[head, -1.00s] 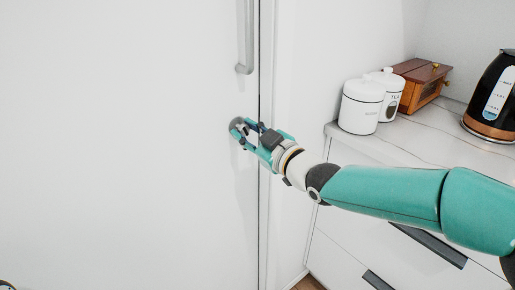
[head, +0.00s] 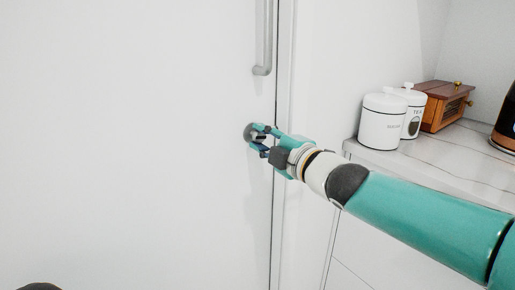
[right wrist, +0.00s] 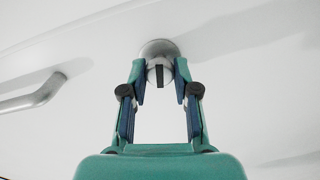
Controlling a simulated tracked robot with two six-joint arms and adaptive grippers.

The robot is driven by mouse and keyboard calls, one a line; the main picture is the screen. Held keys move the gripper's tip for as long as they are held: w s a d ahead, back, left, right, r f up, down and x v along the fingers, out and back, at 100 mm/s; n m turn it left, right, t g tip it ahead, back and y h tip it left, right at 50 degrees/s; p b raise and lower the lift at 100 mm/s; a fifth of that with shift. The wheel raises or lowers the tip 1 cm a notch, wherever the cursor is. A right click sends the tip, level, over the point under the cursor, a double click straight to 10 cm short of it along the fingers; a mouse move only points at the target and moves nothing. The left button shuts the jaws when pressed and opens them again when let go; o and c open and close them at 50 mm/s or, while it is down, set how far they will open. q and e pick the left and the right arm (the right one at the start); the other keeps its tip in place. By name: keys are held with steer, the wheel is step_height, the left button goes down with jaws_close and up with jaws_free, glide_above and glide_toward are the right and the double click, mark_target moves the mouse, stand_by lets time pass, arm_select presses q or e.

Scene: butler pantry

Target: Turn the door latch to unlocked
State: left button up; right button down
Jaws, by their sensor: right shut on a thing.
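The door latch (right wrist: 159,48) is a small round grey metal knob with a dark slot, set on the white door (head: 130,130). In the head view the latch (head: 249,132) sits below the door handle, near the door's right edge, partly hidden by my gripper. My right gripper (head: 257,139) reaches in from the right and its fingertips are shut on the latch. In the right wrist view the two fingertips of the right gripper (right wrist: 160,72) stand on either side of the knob. My left gripper is not in view.
A grey bar handle (head: 264,40) is fixed to the door above the latch. To the right, a counter (head: 440,155) bears white canisters (head: 382,122), a wooden box (head: 443,104) and part of a dark kettle (head: 507,125). The door's left side is clear.

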steer(key=shift+a+f+n+b, duration=0.1)
steer(key=shift+f+n+b, duration=0.15)
steer(key=shift+n, duration=0.35)
steer(key=shift+a+f+n+b, duration=0.1)
steer(key=shift+f+n+b, duration=0.1)
steer(key=shift+n, duration=0.4)
steer(key=shift+r, duration=0.1)
steer(key=c, duration=0.9)
jaws_free()
steer(key=shift+r, duration=0.1)
steer(key=shift+o, duration=0.2)
steer(key=shift+s+d+r, duration=0.1)
steer(key=shift+s+d, duration=0.35)
steer(key=shift+s, duration=0.05)
steer(key=v, duration=1)
steer(key=shift+s+d, duration=0.2)
steer(key=shift+s, duration=0.15)
